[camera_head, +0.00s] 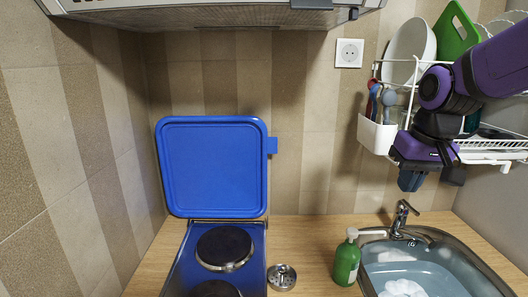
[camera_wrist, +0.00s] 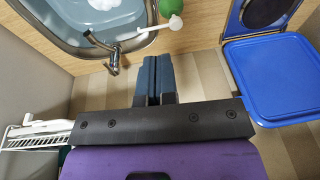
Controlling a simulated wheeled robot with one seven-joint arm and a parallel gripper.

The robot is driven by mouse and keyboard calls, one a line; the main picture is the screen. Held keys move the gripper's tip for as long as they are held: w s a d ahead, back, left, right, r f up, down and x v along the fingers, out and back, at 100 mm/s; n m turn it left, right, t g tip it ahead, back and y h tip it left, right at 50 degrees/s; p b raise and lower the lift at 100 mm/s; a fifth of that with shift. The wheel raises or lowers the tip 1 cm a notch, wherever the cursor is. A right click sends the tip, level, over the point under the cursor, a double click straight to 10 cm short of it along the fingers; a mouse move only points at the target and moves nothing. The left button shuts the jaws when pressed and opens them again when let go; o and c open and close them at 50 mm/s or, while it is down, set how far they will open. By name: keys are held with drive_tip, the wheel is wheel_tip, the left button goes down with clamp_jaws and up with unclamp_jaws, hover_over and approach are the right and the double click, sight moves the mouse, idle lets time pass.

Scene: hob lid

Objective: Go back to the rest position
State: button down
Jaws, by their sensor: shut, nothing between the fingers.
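My gripper (camera_head: 411,181) is at the right in the head view, in front of the dish rack and above the back of the sink. In the wrist view my gripper (camera_wrist: 154,66) has its two blue fingers side by side, shut and empty. The blue hob lid (camera_head: 212,166) stands upright against the back wall, behind the blue hob (camera_head: 215,262). In the wrist view the lid (camera_wrist: 275,80) shows at the right, apart from my gripper.
A dish rack (camera_head: 490,153) with plates and utensils hangs on the wall around my arm. Below are the sink (camera_head: 440,254), the tap (camera_head: 402,215) and a green soap bottle (camera_head: 347,260). A range hood (camera_head: 215,14) overhangs the hob. The wall between lid and rack is clear.

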drive_tip(key=s+d+r+t, duration=0.1)
drive_tip(key=s, duration=0.7)
drive_tip(key=s+d+r+t, duration=0.1)
drive_tip(key=s+r+t, duration=0.1)
drive_tip(key=s, duration=0.5)
drive_tip(key=shift+s+d+h, duration=0.3)
drive_tip(key=shift+s+h, duration=0.1)
drive_tip(key=shift+r, duration=0.1)
idle(1.3)
